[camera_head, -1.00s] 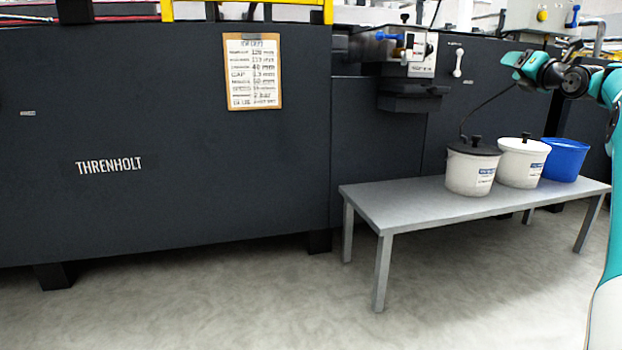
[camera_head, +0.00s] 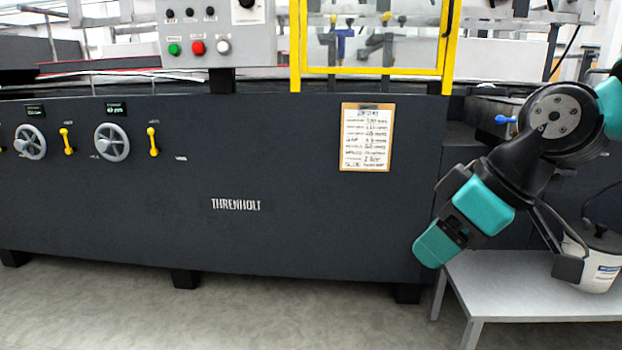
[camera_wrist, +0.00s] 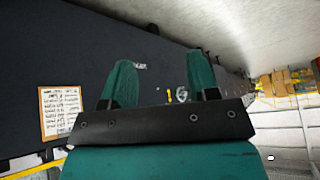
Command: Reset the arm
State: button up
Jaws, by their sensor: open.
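My arm reaches in from the right edge in the head view, bent in front of the dark machine. My gripper (camera_head: 440,245) hangs to the lower left, in front of the machine's right part and beside the table's left end. In the wrist view my gripper (camera_wrist: 160,75) has its two teal fingers spread apart, with nothing between them. It is turned sideways to the dark machine front (camera_wrist: 120,45).
A grey table (camera_head: 500,285) with a white tub (camera_head: 605,270) stands at right, partly behind my arm. The machine (camera_head: 300,235) carries handwheels (camera_head: 112,142), a button panel (camera_head: 215,40), a yellow-framed guard (camera_head: 295,45) and a clipboard sheet (camera_head: 367,137). The floor in front is clear.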

jog(key=s+a+m+g+h+p, duration=0.1)
jog(key=s+m+g+p, duration=0.25)
jog(key=s, duration=1.15)
notch_tip(320, 180, up, 37)
jog(key=w+p, duration=0.1)
jog(key=p, duration=3.6)
jog(key=shift+a+f, duration=0.15)
jog(key=shift+f, duration=0.05)
jog(key=shift+n, duration=0.25)
jog(key=shift+c, duration=1.1)
